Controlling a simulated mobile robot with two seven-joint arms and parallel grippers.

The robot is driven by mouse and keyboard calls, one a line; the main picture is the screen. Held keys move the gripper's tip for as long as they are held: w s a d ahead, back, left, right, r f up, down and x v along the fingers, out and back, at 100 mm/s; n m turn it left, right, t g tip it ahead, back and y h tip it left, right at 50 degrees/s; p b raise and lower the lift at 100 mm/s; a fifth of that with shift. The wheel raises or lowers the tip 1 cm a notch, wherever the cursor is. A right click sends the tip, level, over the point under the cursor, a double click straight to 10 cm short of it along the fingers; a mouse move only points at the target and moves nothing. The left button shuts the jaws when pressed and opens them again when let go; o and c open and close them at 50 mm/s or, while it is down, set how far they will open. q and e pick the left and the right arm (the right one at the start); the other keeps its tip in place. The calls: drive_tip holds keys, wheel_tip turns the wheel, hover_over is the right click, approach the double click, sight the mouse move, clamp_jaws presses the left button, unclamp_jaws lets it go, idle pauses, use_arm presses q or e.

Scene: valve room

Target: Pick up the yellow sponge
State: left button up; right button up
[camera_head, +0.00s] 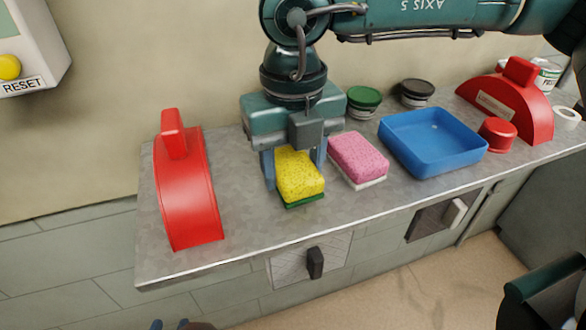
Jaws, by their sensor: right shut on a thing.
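The yellow sponge (300,182) has a green underside and sits at the front middle of the grey metal worktop. My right gripper (294,174) comes down over it from above. Its two blue-grey fingers stand on the left and right sides of the sponge and are shut on it. The rear part of the sponge is hidden under the gripper. I cannot tell whether the sponge is clear of the worktop. At the bottom edge, only small blue tips of my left gripper (170,325) show, away from the sponge, and its opening is unclear.
A pink sponge (358,158) lies close to the right of my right gripper. A blue tray (432,140) is further right. Red curved objects stand at the left (188,195) and far right (520,105). Green-lidded (364,98) and black-lidded (416,90) jars stand behind.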

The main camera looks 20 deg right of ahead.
sight(294, 164)
wheel_tip(294, 164, up, 10)
drive_tip(key=shift+r, duration=0.1)
drive_tip(key=o, duration=0.4)
drive_tip(key=c, duration=0.3)
drive_tip(key=shift+c, duration=0.2)
